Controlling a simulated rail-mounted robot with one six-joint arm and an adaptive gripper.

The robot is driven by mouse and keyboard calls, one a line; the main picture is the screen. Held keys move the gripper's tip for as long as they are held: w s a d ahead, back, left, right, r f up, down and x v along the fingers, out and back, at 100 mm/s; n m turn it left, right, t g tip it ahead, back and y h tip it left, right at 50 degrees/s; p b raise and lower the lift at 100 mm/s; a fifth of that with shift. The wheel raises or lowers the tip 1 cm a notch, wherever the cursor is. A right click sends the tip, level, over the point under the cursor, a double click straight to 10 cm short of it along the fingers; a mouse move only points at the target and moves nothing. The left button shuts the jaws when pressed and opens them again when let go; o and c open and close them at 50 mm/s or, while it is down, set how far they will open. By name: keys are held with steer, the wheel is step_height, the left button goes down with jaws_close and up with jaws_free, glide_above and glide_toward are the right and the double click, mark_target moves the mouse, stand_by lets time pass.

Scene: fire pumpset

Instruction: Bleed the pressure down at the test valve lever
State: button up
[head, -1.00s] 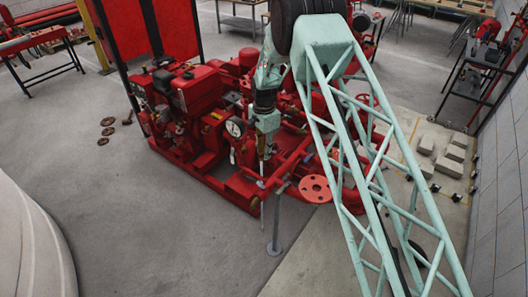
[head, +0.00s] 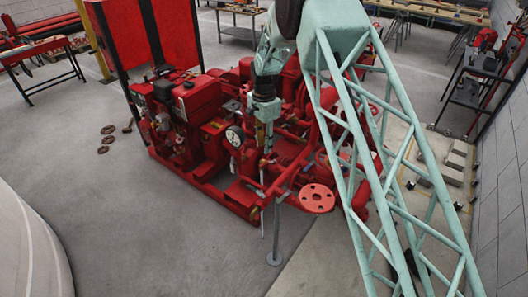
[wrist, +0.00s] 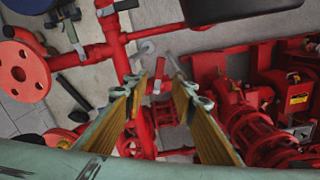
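My gripper (wrist: 162,78) is open in the wrist view, its two yellow-padded fingers apart with nothing held between them. In the head view my gripper (head: 265,150) hangs over the near end of the red pumpset (head: 215,165). Beyond the fingertips in the wrist view are a red pipe (wrist: 116,45) and a small grey rounded part (wrist: 148,47). A dark lever-like handle (wrist: 72,84) lies left of the fingers. I cannot tell which of these is the test valve lever. In the head view my arm hides part of the pipework.
A red round flange (head: 317,198) stands out at the near end; it also shows in the wrist view (wrist: 22,72). A pressure gauge (head: 235,137) is left of my gripper. Pale blocks (head: 455,160) lie at right. The floor in front is clear.

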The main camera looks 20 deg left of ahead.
steer(key=shift+r, duration=1.25)
